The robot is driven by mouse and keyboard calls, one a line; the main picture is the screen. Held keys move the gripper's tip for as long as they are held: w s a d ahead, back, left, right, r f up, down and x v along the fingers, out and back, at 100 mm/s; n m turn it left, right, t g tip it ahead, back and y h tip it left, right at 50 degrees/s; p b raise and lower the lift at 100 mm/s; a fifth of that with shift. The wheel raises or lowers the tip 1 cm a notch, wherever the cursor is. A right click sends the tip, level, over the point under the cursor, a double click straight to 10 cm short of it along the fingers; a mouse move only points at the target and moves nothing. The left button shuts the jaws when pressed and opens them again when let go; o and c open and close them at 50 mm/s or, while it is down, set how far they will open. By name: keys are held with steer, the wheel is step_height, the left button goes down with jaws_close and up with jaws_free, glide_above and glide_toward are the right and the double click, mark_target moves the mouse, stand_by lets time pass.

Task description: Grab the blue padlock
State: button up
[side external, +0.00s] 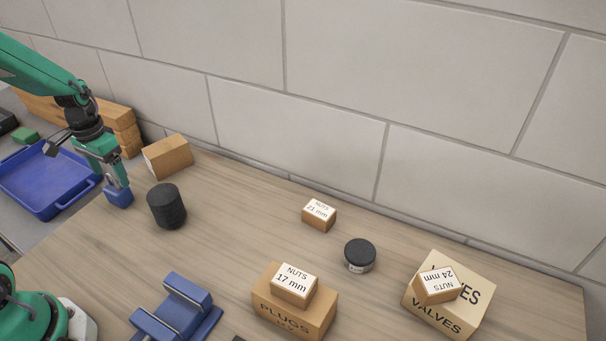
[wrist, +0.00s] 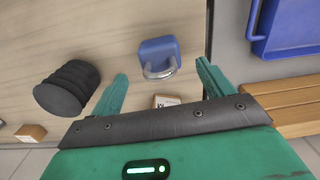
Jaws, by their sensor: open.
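The blue padlock (wrist: 158,50) lies on the wooden worktop in the wrist view, its silver shackle toward my gripper (wrist: 162,69). My gripper is open, with one green finger on each side of the shackle. The padlock's body extends beyond the fingertips, and I see a gap on both sides. In the side view the blue padlock (side external: 118,198) sits near the worktop's left edge, directly below the tip of my gripper (side external: 115,182). The fingers there partly hide its top, and I cannot tell whether they touch it.
A ribbed black cylinder (side external: 167,206) stands just right of the padlock. A cardboard box (side external: 167,156) is behind, by the wall. A blue tray (side external: 45,180) lies off the worktop's left edge. A blue stand (side external: 178,312), several labelled boxes and a black-lidded jar (side external: 359,254) are farther right.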

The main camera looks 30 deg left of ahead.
mark_target(115, 186)
steer(key=shift+f, duration=0.4)
steer(key=shift+f, duration=0.1)
steer(key=shift+s+f, duration=0.1)
steer(key=shift+f, duration=2.35)
steer(key=c, duration=1.4)
steer(key=shift+o, duration=0.2)
steer(key=shift+r, duration=0.1)
steer(key=shift+r, duration=4.95)
